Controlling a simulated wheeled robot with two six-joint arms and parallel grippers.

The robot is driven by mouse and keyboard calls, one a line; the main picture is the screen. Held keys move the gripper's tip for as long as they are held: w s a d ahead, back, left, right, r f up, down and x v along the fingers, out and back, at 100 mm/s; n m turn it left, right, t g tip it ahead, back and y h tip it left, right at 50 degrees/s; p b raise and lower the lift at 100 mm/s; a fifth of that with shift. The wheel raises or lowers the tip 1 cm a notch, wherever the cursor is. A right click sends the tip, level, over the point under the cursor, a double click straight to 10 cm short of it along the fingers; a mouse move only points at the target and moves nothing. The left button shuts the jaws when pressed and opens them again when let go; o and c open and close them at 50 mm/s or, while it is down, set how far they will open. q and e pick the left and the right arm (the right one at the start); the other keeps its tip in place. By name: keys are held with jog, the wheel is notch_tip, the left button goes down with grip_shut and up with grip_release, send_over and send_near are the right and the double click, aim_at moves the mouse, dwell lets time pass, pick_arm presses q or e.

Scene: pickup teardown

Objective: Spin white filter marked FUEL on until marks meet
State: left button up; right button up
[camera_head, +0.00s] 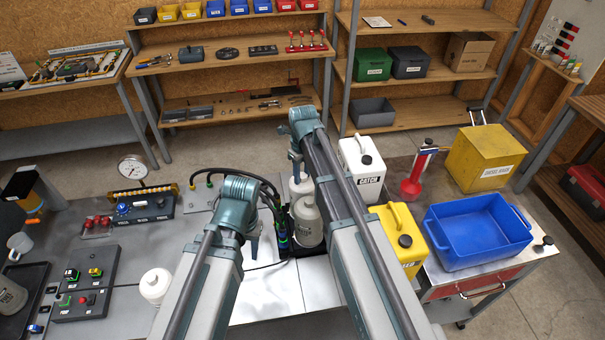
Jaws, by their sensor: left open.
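A pale grey-white canister (308,226) with dark lettering too small to read stands upright in a dark holder at mid-bench. A white rounded part (300,187) sits just behind it, partly covered by my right arm. Another white canister (155,284) stands on the bench at the left, with no readable mark. I cannot tell which is the FUEL filter, and no alignment marks can be made out. My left gripper (254,246) is open, left of the grey-white canister and apart from it. My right gripper (296,170) points down above the white part; its fingers are mostly hidden.
A white CATCH jug (361,168), a yellow jug (402,238), a red funnel (413,184), a blue bin (477,233) and a yellow box (484,158) crowd the right. A gauge (132,168) and switch boxes (85,285) stand left. Black hoses (236,173) run behind my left wrist.

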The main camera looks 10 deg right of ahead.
jog(key=o, duration=0.4)
jog(key=shift+s+a+f, duration=0.1)
jog(key=shift+s+f, duration=0.25)
jog(key=shift+s, duration=0.25)
jog(key=shift+s+a+f, duration=0.1)
jog(key=shift+s+f, duration=0.2)
jog(key=shift+s, duration=0.3)
jog(key=shift+c, duration=0.2)
jog(key=shift+w+d+r+g+p, duration=0.15)
jog(key=shift+w+r+g+p, duration=0.15)
jog(key=shift+w+r+p, duration=0.7)
jog(key=shift+s+p, duration=0.1)
jog(key=shift+p, duration=0.4)
jog(key=shift+r+p, duration=0.45)
jog(key=shift+r, duration=0.15)
jog(key=shift+w+d, duration=0.1)
jog(key=shift+w, duration=0.2)
pick_arm(q)
jog(key=shift+w+d+r, duration=0.1)
jog(key=shift+w+r, duration=0.25)
jog(key=shift+r, duration=0.25)
jog(key=shift+w+r, duration=0.3)
jog(key=shift+r, duration=0.25)
pick_arm(e)
jog(key=o, duration=0.5)
jog(key=shift+w, duration=0.1)
